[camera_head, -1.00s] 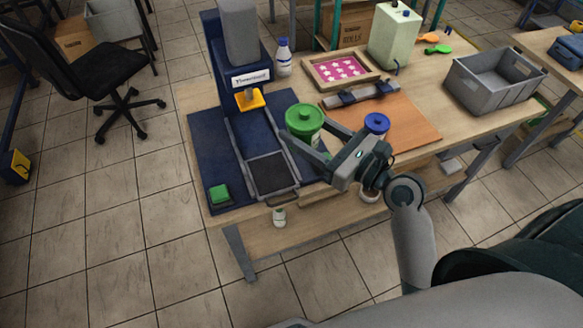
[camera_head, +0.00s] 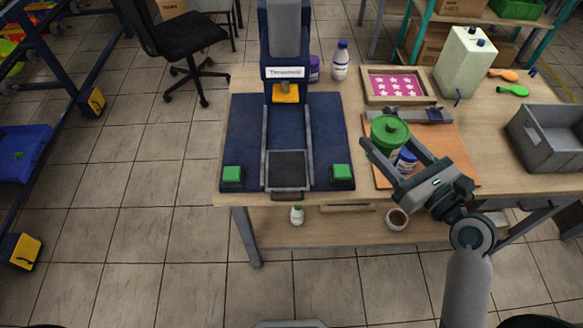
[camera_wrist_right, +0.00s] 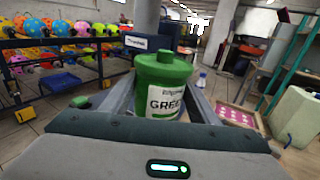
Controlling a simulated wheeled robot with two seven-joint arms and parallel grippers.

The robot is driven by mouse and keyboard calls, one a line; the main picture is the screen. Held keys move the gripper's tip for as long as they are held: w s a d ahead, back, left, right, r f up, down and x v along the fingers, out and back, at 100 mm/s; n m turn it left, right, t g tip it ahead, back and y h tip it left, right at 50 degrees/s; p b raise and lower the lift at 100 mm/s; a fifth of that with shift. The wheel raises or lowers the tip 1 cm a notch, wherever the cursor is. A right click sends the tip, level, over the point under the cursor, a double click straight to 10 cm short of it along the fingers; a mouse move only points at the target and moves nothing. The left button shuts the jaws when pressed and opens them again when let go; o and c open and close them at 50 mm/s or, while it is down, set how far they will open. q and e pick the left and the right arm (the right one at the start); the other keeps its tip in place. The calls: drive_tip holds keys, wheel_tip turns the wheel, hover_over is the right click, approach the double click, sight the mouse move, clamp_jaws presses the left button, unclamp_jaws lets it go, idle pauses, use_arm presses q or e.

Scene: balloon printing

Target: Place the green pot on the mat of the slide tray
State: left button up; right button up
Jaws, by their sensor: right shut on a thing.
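The green pot (camera_head: 390,131) has a green lid and a white label. My right gripper (camera_head: 394,147) is shut on it, with a finger on each side. In the right wrist view the green pot (camera_wrist_right: 162,82) stands upright between the fingers. In the head view it appears over the orange-brown board, right of the press; its height above the board is hard to tell. The slide tray (camera_head: 287,170) with its dark mat (camera_head: 287,165) is at the front of the blue press, empty. My left gripper is not in view.
Green buttons (camera_head: 232,174) and (camera_head: 341,172) flank the slide tray. A blue-lidded pot (camera_head: 405,161) stands close behind the right gripper's finger. A framed star screen (camera_head: 394,85), a white bottle (camera_head: 341,60) and a grey bin (camera_head: 553,137) are on the table.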

drive_tip(key=shift+a, duration=0.15)
drive_tip(key=shift+w+a+f, duration=0.1)
drive_tip(key=shift+a+f, duration=0.05)
drive_tip(key=shift+a, duration=0.1)
drive_tip(key=a+f+n+g+y, duration=0.2)
drive_tip(key=a+f, duration=0.4)
drive_tip(key=a, duration=0.5)
drive_tip(key=shift+w+a+f+y, duration=0.2)
drive_tip(key=shift+a+y, duration=0.15)
drive_tip(key=shift+y, duration=0.15)
drive_tip(key=w+a+f, duration=0.2)
drive_tip(key=w, duration=0.1)
drive_tip(key=w+a+f, duration=0.2)
drive_tip(key=a, duration=0.1)
drive_tip(key=w+a+f, duration=0.3)
drive_tip(key=shift+w, duration=0.3)
drive_tip(key=shift+d, duration=0.1)
